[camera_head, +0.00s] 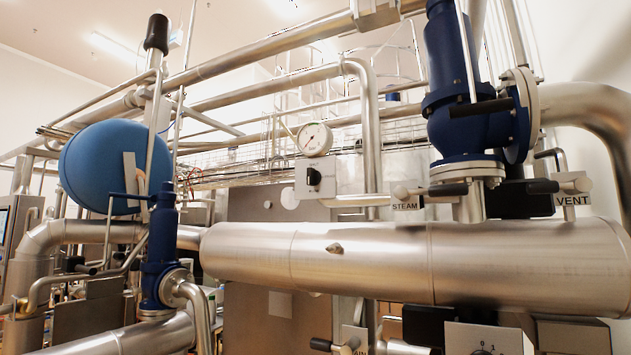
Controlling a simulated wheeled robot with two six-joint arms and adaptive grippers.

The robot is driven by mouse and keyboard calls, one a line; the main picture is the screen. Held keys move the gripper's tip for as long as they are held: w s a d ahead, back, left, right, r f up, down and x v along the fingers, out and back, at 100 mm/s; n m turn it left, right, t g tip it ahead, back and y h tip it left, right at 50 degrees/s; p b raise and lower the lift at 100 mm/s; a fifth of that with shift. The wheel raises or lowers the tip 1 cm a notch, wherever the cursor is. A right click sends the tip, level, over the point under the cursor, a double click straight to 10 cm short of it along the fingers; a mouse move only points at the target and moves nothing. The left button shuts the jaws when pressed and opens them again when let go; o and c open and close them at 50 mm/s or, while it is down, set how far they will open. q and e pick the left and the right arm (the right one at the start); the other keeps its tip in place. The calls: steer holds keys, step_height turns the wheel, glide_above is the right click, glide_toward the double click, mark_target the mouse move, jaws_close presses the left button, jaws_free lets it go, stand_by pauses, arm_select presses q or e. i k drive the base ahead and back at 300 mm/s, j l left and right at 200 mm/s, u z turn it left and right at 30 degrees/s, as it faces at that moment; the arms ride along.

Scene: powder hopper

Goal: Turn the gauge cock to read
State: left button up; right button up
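The round pressure gauge (314,139) has a white face and sits upright in the middle of the camera_head view. Its needle is too small to read surely. Directly below it is a light grey square plate (301,188) with a small black knob (313,177), which looks like the gauge cock. The knob appears roughly upright, but its exact setting is hard to tell. Nothing touches the gauge or the knob. Neither of my grippers is in view.
A thick steel pipe (350,255) crosses in front, below the gauge. A blue valve (465,110) stands at right, with STEAM (405,203) and VENT (572,198) labels nearby. A blue tank (112,165) is at left. A 0/1 selector box (487,338) sits at bottom right.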

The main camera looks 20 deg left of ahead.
mark_target(314, 176)
steer(key=j+u, duration=0.1)
steer(key=u, duration=0.4)
steer(key=i+u, duration=0.15)
steer(key=u, duration=0.3)
steer(key=i+j+u, duration=0.1)
steer(key=u, duration=0.4)
steer(key=i+u, duration=0.1)
steer(key=u, duration=0.4)
